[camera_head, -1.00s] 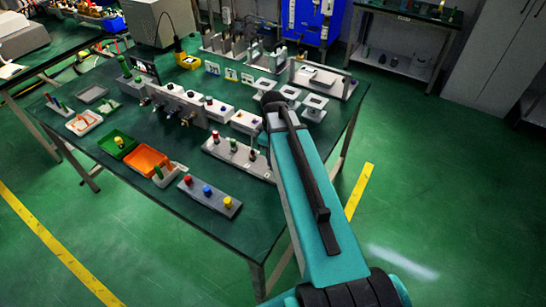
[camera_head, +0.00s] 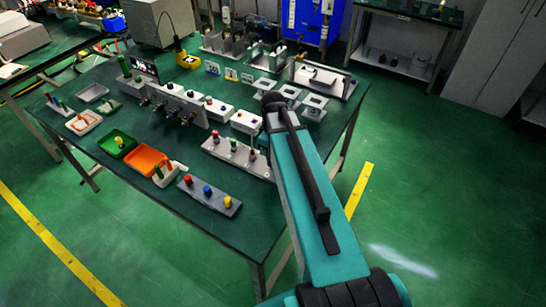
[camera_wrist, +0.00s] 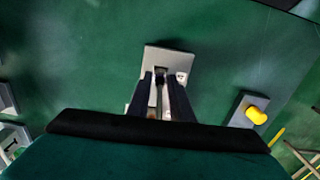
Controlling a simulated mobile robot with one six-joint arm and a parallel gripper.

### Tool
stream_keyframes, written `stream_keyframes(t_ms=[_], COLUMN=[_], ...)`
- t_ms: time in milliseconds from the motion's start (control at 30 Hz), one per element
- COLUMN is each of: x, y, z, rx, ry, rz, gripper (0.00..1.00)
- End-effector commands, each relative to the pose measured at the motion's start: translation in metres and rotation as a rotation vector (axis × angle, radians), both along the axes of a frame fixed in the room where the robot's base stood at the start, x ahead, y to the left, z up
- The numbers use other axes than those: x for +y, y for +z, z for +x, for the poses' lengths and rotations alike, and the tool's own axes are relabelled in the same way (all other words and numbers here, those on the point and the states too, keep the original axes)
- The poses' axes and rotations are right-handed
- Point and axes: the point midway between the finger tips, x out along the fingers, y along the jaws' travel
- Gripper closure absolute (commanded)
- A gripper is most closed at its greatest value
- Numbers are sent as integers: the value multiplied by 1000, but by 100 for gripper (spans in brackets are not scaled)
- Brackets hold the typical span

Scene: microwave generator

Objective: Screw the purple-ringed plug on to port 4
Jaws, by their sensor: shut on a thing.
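In the wrist view my gripper (camera_wrist: 161,88) points down over the end of a light grey plate (camera_wrist: 162,58). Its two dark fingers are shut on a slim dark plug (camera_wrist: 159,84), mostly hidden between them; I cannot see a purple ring. In the head view my arm hides the gripper. The grey rack (camera_head: 222,149) with several upright coloured plugs runs behind my arm. A grey bench unit (camera_head: 178,104) with dark knobs or connectors on its front stands mid-table. I cannot read port numbers, so I cannot tell which is port 4.
A grey block with red, blue and yellow knobs (camera_head: 208,192) lies near the front edge; its yellow knob (camera_wrist: 256,115) shows in the wrist view. Green (camera_head: 116,144) and orange (camera_head: 146,160) trays stand to the left. White boxes and fixtures crowd the back. The front right table is bare.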

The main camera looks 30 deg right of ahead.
Motion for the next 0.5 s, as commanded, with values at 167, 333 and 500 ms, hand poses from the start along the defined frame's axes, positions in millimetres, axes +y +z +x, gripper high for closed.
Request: stream_keyframes(t_ms=[167, 333, 500], x=[0, 0, 0], y=[-3, -5, -8], z=[0, 0, 0], rx=[0, 0, 0], ry=[0, 0, 0], rz=[0, 0, 0], gripper=[100, 100, 100])
